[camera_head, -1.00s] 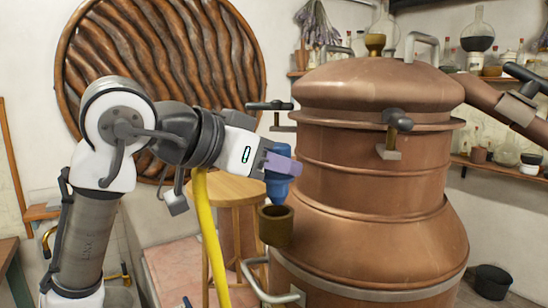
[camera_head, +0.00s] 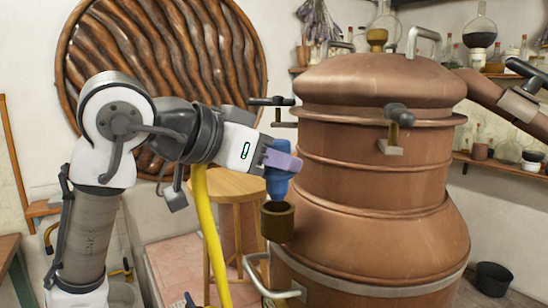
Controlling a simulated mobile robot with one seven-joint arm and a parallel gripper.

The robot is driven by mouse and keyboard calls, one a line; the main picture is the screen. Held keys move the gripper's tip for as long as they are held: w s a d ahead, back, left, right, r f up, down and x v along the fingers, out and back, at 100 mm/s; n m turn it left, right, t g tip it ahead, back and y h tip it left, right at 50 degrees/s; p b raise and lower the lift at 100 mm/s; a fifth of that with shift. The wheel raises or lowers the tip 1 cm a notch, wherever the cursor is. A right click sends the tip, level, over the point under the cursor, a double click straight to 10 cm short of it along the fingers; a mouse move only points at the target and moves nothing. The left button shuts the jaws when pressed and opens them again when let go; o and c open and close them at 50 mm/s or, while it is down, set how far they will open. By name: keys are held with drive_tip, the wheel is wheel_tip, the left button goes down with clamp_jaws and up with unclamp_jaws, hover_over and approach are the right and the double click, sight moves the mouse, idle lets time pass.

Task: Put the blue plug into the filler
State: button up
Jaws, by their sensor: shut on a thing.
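The blue plug (camera_head: 278,183) is held upright by my gripper (camera_head: 280,160), whose purple fingers are shut on its upper part. The filler (camera_head: 277,222) is a short brass-brown cup-like opening on the left side of the copper still (camera_head: 375,185). The plug hangs directly above the filler in this view, its lower end at or just above the rim. I cannot tell whether its tip is inside the opening. The fingers hide part of the plug's top.
A clamp handle (camera_head: 271,101) on the still juts out just above my gripper. A metal handle (camera_head: 268,278) sits below the filler. A wooden stool (camera_head: 228,186) stands behind, and a yellow hose (camera_head: 208,235) hangs from my arm.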

sight(268, 189)
drive_tip(key=shift+f+b, duration=1.5)
drive_tip(key=shift+f, duration=0.9)
idle(3.7)
drive_tip(key=o, duration=1.1)
